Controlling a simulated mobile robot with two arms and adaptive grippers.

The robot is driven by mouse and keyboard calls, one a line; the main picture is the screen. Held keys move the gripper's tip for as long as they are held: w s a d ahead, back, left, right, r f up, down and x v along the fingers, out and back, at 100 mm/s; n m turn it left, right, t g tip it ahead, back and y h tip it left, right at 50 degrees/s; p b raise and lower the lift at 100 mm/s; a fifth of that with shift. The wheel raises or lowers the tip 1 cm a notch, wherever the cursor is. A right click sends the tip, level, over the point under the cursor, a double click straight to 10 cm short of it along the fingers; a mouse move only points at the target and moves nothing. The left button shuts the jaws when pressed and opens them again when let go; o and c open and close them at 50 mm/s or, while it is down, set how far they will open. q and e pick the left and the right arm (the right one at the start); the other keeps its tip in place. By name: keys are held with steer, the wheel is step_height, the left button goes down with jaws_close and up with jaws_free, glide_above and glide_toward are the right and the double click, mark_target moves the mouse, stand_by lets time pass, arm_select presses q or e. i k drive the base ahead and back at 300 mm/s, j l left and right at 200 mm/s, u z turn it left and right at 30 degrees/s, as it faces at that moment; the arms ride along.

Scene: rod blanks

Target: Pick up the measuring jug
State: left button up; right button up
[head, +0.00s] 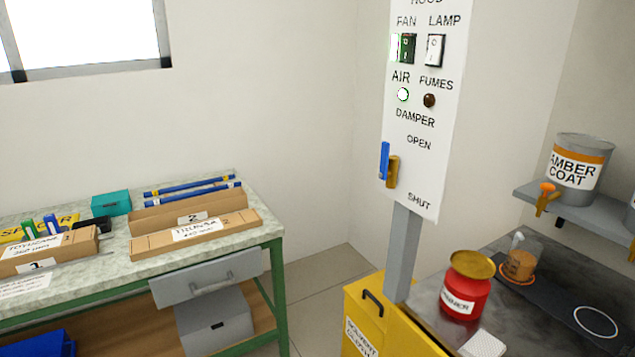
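The measuring jug (520,262) appears to be the small clear vessel at the right of the head view. It looks partly filled with something amber-brown and stands upright on an orange ring on the dark mat. A pale piece, perhaps its handle or a stirrer, shows at its upper left. Neither of my grippers is in view, and nothing holds the jug.
A red can (466,288) with a brass-coloured top stands left of the jug. A shelf (536,196) with the Amber Coat tin (578,176) overhangs behind. A hood control panel (418,110) on a grey post rises left. A workbench (105,262) stands farther left.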

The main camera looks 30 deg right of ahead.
mark_target(524, 253)
steer(key=i+z, duration=0.2)
steer(key=i, duration=0.35)
steer(key=i+j+z, duration=0.2)
steer(key=i, duration=0.35)
steer(key=i+z, duration=0.15)
steer(key=z, duration=0.3)
steer(key=i+j+z, duration=0.15)
steer(key=z, duration=0.3)
steer(key=i+j+z, duration=0.15)
steer(key=z, duration=0.3)
steer(key=i+j+z, duration=0.15)
steer(key=z, duration=0.3)
